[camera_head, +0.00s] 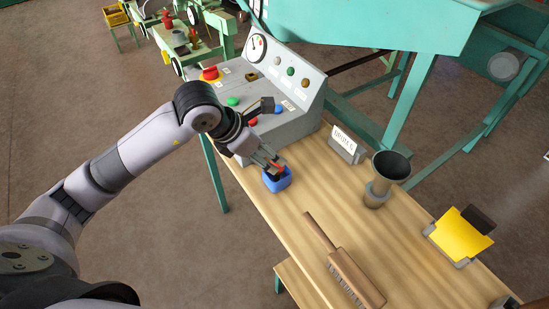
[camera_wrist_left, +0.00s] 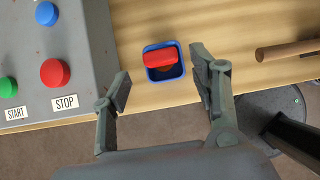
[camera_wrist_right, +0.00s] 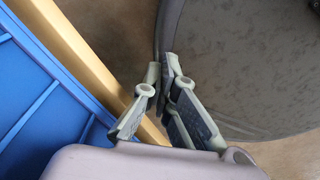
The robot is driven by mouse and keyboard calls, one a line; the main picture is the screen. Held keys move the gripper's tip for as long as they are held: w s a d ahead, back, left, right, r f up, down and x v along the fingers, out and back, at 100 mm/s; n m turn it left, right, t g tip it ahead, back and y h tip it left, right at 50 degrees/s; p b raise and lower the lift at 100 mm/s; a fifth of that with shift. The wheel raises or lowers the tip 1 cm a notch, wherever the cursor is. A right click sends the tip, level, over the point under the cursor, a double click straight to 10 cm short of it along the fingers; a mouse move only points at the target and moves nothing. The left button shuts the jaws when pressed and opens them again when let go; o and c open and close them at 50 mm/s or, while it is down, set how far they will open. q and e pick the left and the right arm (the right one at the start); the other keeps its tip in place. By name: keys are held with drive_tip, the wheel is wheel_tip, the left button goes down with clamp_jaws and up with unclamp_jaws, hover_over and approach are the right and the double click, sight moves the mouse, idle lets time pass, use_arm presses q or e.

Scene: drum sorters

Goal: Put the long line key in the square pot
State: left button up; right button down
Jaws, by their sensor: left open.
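A small blue square pot (camera_head: 274,186) stands on the wooden bench beside the grey control box. It also shows in the left wrist view (camera_wrist_left: 183,72). A red elongated piece (camera_wrist_left: 160,57), perhaps the long line key, lies within the pot's outline. I cannot tell whether it rests inside or on the rim. The red also shows in the head view (camera_head: 280,169), partly behind the fingers. My left gripper (camera_head: 274,162) is open just above the pot, its fingers apart on either side and touching nothing visible. My right gripper (camera_wrist_right: 160,72) has its fingers close together, with nothing visible between them.
The control box (camera_head: 290,105) with buttons and a gauge stands behind the pot. A wooden brush (camera_head: 345,262), a funnel-topped holder (camera_head: 383,178), a small sign (camera_head: 345,143) and a yellow item (camera_head: 460,237) are on the bench. Bare wood lies between the pot and brush.

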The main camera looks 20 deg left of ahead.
use_arm(q)
drive_tip(key=shift+v, duration=2.9)
